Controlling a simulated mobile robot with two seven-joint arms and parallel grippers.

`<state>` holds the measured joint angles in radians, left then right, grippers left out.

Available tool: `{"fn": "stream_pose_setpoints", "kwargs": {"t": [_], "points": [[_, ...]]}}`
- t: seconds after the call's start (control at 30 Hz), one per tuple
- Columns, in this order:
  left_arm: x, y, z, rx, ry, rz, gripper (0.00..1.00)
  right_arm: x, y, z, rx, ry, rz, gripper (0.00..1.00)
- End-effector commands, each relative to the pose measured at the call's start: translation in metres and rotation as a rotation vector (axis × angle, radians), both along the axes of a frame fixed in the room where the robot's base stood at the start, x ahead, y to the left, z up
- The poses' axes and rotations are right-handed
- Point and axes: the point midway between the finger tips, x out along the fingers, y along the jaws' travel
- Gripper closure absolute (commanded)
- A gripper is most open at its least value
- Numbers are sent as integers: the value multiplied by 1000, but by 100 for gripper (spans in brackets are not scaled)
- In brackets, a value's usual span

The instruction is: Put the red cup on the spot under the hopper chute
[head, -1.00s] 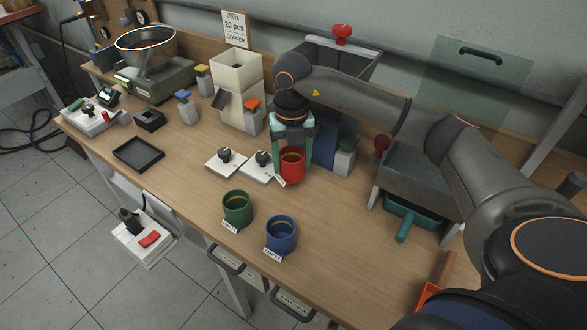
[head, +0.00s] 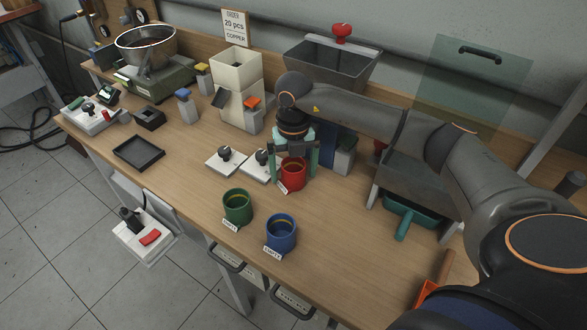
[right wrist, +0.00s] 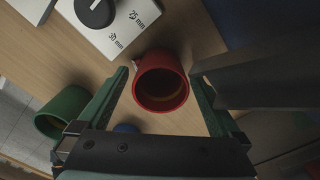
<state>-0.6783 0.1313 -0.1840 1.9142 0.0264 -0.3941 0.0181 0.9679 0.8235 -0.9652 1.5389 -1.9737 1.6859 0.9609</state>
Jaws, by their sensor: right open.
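The red cup (head: 293,175) stands upright on the bench in front of the large grey hopper (head: 332,62). My right gripper (head: 293,178) is open, with one finger on each side of the cup. The right wrist view shows the cup (right wrist: 161,82) between the spread fingers (right wrist: 160,88), with a gap on both sides. A dark grey angled piece (right wrist: 265,82), perhaps the chute, lies close beside the cup there. My arm hides much of the hopper's lower part, and I cannot tell whether the cup is centred under the chute. My left gripper is not in view.
A green cup (head: 237,207) and a blue cup (head: 281,234) stand nearer the front edge. Two white dial plates (head: 226,160) lie left of the red cup. A cream dispenser (head: 237,80) stands behind them.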

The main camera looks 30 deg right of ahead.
Motion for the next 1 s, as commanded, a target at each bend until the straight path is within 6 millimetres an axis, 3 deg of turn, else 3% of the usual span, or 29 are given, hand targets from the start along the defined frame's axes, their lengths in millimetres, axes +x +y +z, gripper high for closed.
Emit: {"fn": "stream_pose_setpoints", "kwargs": {"t": [0.33, 0.73, 1.0], "points": [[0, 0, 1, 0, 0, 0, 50, 1, 0, 12, 1, -4, 0, 0], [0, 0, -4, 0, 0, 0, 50, 1, 1, 94, 2, -5, 1, 0], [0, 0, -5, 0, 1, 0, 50, 0, 0, 122, 0, 0, -1, 0]]}}
